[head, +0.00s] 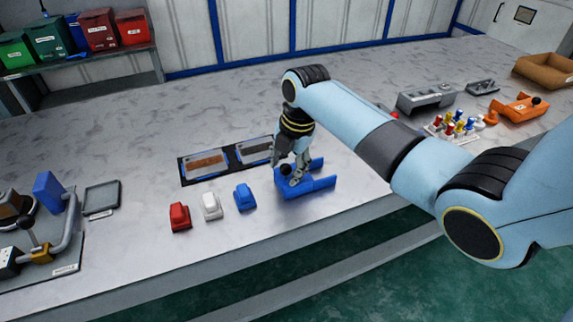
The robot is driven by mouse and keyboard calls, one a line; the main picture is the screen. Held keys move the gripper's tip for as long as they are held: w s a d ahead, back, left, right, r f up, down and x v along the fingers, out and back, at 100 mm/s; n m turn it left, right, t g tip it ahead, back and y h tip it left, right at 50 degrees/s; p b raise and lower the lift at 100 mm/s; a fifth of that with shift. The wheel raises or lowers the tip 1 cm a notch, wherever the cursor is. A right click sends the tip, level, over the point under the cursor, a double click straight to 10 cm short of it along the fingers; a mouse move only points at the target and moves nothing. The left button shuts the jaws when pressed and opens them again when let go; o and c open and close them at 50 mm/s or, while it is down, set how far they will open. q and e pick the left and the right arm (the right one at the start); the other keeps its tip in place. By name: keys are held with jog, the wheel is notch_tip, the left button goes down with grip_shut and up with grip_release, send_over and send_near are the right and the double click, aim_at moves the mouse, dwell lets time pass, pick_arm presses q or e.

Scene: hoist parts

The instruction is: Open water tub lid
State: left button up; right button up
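No tub is clearly readable as the water tub; labels are too small to read. My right gripper (290,168) points down at a blue part (318,184) with a black knob (285,170), near the table's front edge. Its fingers are close around the knob, but I cannot tell whether they grip it. Part of the blue part is hidden behind the fingers. Lidded-looking bins stand on a shelf at the back left: a green bin (14,52), a dark green bin (50,40), a dark red bin (95,30) and a red bin (132,27). My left gripper is out of view.
A red block (179,217), a white block (212,206) and a blue block (244,197) stand left of the gripper. Behind them lies a black two-panel tray (184,175). A pipe fixture (67,236) is far left. An orange part (516,109) and brown box (545,70) lie right.

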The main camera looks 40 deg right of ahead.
grip_shut()
jog(key=shift+d, duration=0.1)
jog(key=d, duration=0.2)
jog(key=s+d+p, duration=0.1)
jog(key=d, duration=0.3)
jog(key=shift+s+p, duration=0.25)
jog(key=shift+p, duration=0.1)
jog(key=shift+d, duration=0.4)
jog(key=shift+a, duration=0.1)
jog(key=shift+o, duration=0.7)
grip_release()
